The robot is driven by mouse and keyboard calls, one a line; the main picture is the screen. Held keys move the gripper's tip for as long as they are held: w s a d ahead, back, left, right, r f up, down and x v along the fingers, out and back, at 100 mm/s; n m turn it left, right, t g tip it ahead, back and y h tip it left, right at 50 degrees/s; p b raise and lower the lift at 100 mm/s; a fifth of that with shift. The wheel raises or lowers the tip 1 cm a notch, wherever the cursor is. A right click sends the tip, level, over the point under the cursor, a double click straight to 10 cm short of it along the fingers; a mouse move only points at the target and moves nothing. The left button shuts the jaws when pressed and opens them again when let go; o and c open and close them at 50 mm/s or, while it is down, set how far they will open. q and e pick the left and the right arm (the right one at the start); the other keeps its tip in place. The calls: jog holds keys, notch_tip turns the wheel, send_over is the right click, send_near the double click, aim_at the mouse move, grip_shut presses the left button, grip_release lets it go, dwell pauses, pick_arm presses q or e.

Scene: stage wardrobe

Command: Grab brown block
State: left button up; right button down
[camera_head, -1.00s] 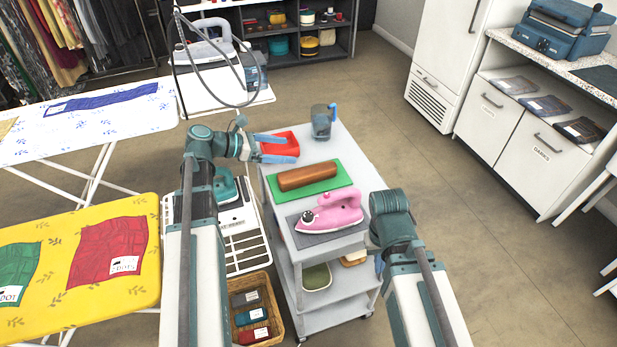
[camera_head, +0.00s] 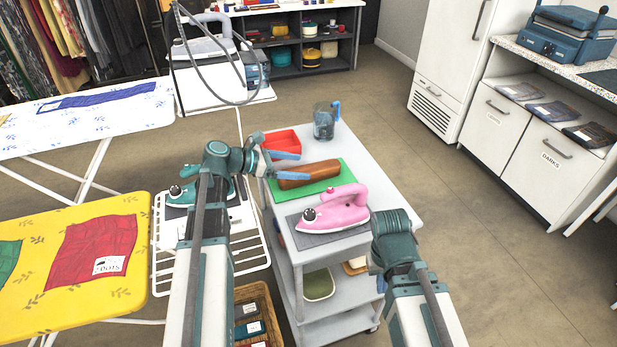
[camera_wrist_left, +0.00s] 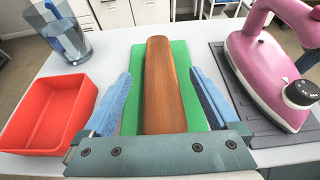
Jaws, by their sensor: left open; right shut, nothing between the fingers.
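The brown block (camera_head: 322,170), long and rounded, lies on a green mat (camera_head: 335,185) on top of the grey cart. In the left wrist view the block (camera_wrist_left: 161,85) runs away from the camera, between the blue fingers of my left gripper (camera_wrist_left: 161,92). My left gripper (camera_head: 296,165) is open at the block's left end, with a finger on either side and green mat showing between each finger and the block. My right gripper (camera_head: 380,283) is shut and empty, low beside the cart's right side and mostly hidden by its arm.
A pink iron (camera_head: 338,210) on a dark grey pad stands in front of the mat. Ironing boards stand to the left; floor right of the cart is clear.

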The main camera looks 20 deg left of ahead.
aim_at(312, 168)
pick_arm(q)
jog(key=shift+b+x, duration=0.5)
jog(key=shift+x, duration=1.45)
jog(key=shift+c, duration=0.2)
grip_shut()
